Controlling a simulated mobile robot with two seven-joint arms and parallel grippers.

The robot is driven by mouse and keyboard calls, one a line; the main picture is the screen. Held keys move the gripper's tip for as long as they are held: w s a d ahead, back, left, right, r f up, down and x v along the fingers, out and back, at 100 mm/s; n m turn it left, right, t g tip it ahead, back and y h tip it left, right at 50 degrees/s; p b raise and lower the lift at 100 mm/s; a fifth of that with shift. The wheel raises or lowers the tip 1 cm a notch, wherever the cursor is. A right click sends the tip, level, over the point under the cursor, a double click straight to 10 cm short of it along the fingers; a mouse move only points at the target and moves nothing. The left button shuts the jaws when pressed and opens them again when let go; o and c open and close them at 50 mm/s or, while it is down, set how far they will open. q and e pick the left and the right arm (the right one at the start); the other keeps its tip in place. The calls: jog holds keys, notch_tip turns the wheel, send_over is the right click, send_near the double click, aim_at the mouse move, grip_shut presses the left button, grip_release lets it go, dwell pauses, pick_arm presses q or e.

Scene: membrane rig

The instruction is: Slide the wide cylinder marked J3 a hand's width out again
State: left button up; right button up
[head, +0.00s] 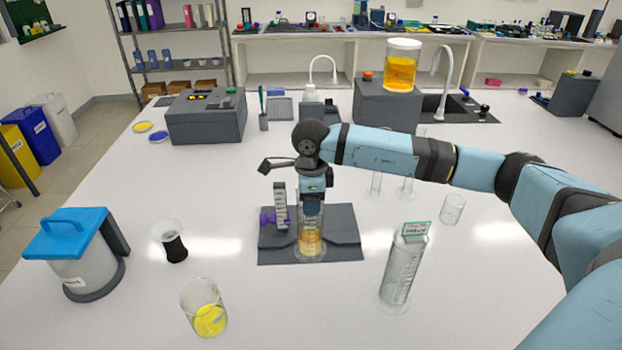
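A glass cylinder with amber liquid (310,243) stands upright on the dark grey base (345,252) of the rig. My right gripper (312,209) points down at its top. Its fingers are small and overlap the glass, so I cannot tell whether they are open or shut on it. A wide, clear graduated cylinder (400,272) with a small green-edged label at its top stands apart on the bench, right of the base. I cannot read J3 on either cylinder. My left gripper is not in view.
A purple clamp (268,218) and a pale upright scale (280,205) stand left of the amber cylinder. A beaker with yellow contents (206,312), a black-filled glass (174,246) and a blue-lidded bin (80,262) stand left. Empty glassware (452,210) stands right. The bench front centre is clear.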

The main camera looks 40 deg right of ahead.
aim_at(310, 223)
notch_tip(310, 223, down, 2)
jog(key=shift+f, duration=0.1)
grip_shut()
dwell(0.5)
